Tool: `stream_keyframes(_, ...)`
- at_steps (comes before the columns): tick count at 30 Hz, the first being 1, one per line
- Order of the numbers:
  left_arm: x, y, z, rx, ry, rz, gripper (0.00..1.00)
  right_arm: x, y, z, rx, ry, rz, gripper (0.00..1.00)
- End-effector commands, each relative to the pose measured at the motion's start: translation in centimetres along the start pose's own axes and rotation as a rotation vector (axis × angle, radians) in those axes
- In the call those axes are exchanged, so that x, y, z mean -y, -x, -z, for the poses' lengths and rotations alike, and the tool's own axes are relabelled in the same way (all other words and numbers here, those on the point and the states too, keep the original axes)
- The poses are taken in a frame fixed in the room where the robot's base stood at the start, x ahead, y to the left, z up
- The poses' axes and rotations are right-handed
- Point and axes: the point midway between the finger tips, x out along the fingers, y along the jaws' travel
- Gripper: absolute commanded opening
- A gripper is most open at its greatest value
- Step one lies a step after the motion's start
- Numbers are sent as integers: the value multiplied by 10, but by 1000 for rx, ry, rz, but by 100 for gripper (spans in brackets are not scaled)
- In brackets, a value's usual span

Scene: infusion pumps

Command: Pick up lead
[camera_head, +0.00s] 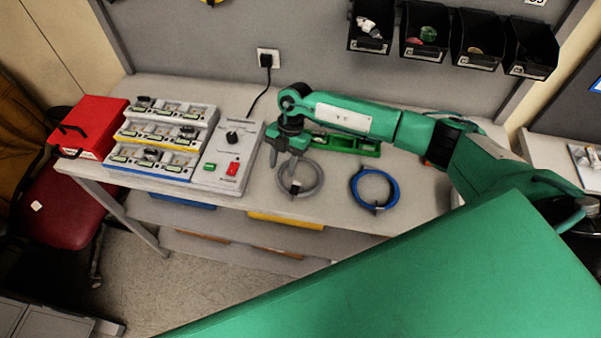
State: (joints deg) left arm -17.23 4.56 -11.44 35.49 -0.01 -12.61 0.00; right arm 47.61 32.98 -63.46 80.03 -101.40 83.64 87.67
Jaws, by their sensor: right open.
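A coiled grey lead (316,187) lies on the table. A coiled blue lead (356,188) lies to its right, near the table's front edge. My right gripper (285,162) points down over the left part of the grey coil, with its jaws open and nothing seen between them. I cannot tell whether the fingers touch the coil. The gripper and wrist hide part of the grey coil's upper left. My left gripper is not in view.
A white device (211,172) with a red switch stands left of the grey coil. A tiered rack (170,120) and a red box (90,125) stand further left. A green holder (345,145) lies behind the coils. Black bins (425,35) hang on the back wall.

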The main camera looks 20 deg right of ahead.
Motion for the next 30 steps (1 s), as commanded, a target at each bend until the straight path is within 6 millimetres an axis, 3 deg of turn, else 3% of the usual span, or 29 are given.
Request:
stream_keyframes(5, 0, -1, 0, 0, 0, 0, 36, 0, 0, 0, 0, 0, 0, 40)
stream_keyframes(11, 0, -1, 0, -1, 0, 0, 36, 0, 0, 0, 0, 0, 0, 0)
stream_keyframes(23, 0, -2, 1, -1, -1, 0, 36, -1, 4, 1, 1, 0, -2, 0)
stream_keyframes(30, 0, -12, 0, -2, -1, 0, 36, -1, 29, 11, 2, 2, -3, 0)
